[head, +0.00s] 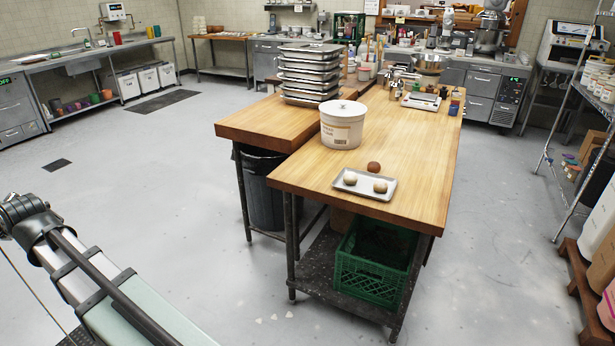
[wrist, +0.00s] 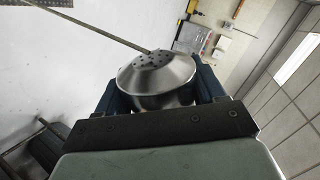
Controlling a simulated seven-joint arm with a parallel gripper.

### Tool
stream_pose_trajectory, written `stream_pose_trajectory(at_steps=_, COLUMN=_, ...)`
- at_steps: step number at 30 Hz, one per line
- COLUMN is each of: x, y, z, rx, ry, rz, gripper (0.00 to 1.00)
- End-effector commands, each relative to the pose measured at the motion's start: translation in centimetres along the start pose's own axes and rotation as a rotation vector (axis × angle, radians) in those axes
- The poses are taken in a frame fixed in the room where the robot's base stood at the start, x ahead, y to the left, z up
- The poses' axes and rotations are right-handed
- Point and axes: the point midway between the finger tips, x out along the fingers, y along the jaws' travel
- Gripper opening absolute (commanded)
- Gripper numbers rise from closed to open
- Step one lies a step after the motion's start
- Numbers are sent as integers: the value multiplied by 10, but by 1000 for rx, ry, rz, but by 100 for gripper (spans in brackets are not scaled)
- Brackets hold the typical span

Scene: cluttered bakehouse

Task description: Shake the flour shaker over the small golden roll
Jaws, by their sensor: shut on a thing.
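In the wrist view my gripper (wrist: 160,92) is shut on the flour shaker (wrist: 155,77), a steel shaker with a domed, perforated lid. Its dark fingers are on both sides of the body, and the lower part is hidden by the gripper. Neither gripper nor shaker shows in the head view. There, a small brown-golden roll (head: 373,167) is at the back edge of a small metal tray (head: 364,194); I cannot tell whether it rests on it. No roll shows in the wrist view.
The tray is near the front of a wooden worktable (head: 415,150). A white flour tub (head: 342,125) stands behind it, with stacked metal pans (head: 310,75) farther back. A green crate (head: 375,268) sits on the lower shelf. The tabletop right of the tub is mostly clear.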

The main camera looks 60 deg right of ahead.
Motion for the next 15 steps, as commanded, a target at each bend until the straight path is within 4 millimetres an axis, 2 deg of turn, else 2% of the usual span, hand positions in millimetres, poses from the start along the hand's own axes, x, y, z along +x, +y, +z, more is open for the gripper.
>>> stream_pose_trajectory(at_steps=15, x=-21, y=-42, z=-20, rx=566, ry=-307, rz=-1, gripper=30)
